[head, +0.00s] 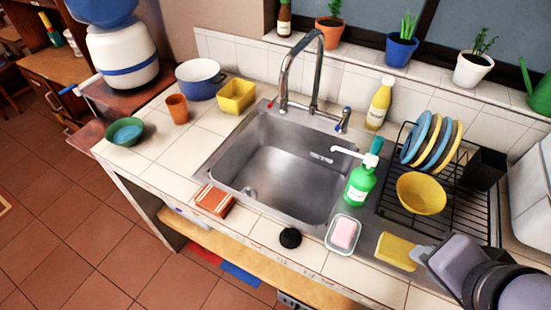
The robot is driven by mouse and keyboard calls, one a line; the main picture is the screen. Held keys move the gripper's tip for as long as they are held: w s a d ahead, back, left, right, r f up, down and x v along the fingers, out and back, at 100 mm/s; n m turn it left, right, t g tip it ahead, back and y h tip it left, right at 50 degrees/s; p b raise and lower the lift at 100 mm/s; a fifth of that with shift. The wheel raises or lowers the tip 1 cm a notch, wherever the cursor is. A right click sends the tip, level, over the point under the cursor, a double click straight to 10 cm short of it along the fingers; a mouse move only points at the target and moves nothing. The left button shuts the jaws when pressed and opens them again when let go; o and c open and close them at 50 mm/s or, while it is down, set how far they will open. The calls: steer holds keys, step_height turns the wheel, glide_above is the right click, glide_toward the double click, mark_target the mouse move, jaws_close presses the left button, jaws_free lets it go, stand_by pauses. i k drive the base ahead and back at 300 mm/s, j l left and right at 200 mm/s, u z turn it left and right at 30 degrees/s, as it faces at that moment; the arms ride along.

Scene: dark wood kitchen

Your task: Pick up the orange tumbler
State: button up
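The orange tumbler (178,109) stands upright on the white tiled counter (160,150), left of the sink. It is between the green bowl (125,131) and the blue-and-white pot (200,79), with the yellow square container (237,96) to its right. My gripper (424,256) shows only partly at the lower right, beside the yellow sponge (396,251) and far from the tumbler. My arm hides much of it, and its finger opening cannot be made out.
The steel sink (284,165) and tall faucet (284,75) lie between my gripper and the tumbler. A green soap bottle (360,185), soap dish (343,234), dish rack (465,210) and red-brown sponge block (214,200) surround the sink. Bare counter lies in front of the tumbler.

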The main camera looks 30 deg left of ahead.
mark_target(177, 103)
steer(key=u, duration=1.25)
